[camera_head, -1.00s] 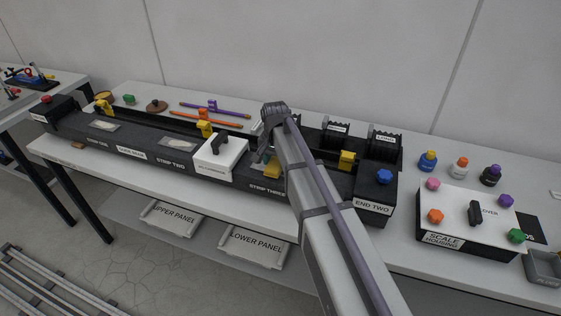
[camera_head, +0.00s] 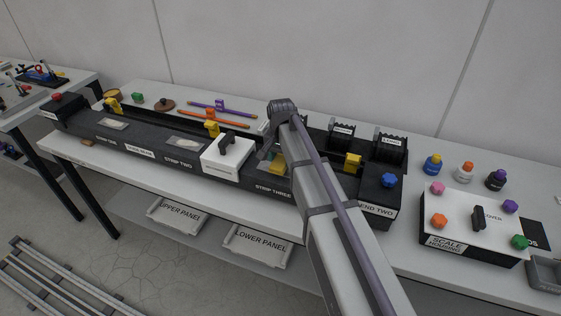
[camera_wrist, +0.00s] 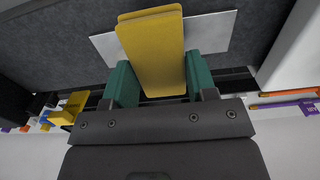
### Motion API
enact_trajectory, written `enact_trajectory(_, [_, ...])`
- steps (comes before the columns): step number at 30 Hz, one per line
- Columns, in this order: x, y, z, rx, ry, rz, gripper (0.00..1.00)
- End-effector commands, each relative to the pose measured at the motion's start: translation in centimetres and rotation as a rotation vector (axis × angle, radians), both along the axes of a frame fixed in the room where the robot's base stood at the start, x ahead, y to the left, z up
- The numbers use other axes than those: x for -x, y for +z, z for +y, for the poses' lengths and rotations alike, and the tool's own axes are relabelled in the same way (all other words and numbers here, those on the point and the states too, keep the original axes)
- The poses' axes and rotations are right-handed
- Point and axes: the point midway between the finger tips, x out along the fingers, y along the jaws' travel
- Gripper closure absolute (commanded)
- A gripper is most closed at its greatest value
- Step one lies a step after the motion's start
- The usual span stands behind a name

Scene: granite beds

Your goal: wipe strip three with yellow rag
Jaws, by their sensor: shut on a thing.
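The yellow rag (camera_wrist: 152,50) is a folded yellow block in the wrist view. My gripper (camera_wrist: 153,85) is shut on it, with a green finger on each side. The rag lies over a pale patch (camera_wrist: 212,32) on the dark bed surface; I cannot tell whether it touches. In the head view, strip three (camera_head: 272,191) is the labelled section right of the white box. The rag (camera_head: 277,168) shows there as a bit of yellow beside my arm, which hides much of that section.
A white box with a black handle (camera_head: 226,155) stands just left of strip three. A yellow clamp (camera_head: 352,161) and a blue knob (camera_head: 389,180) are to the right. Strip two (camera_head: 178,163) bears another pale patch (camera_head: 184,143). Black racks (camera_head: 389,147) stand behind.

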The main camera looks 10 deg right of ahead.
Motion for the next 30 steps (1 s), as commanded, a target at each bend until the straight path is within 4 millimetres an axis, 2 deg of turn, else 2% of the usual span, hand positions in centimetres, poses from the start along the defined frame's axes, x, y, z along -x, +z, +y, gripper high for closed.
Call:
enact_trajectory(4, [0.4,0.8,-0.3,0.000,0.000,0.000,0.76])
enact_trajectory(9, [2.7,5.0,-2.3,0.001,-0.003,-0.001,0.76])
enact_trajectory(12, [3.6,5.9,-3.2,0.001,-0.001,-0.001,0.76])
enact_trajectory(20, [3.5,4.0,-3.2,0.001,0.000,-0.001,0.76])
enact_trajectory(30, [3.5,-1.6,-3.2,0.001,0.000,-0.001,0.76])
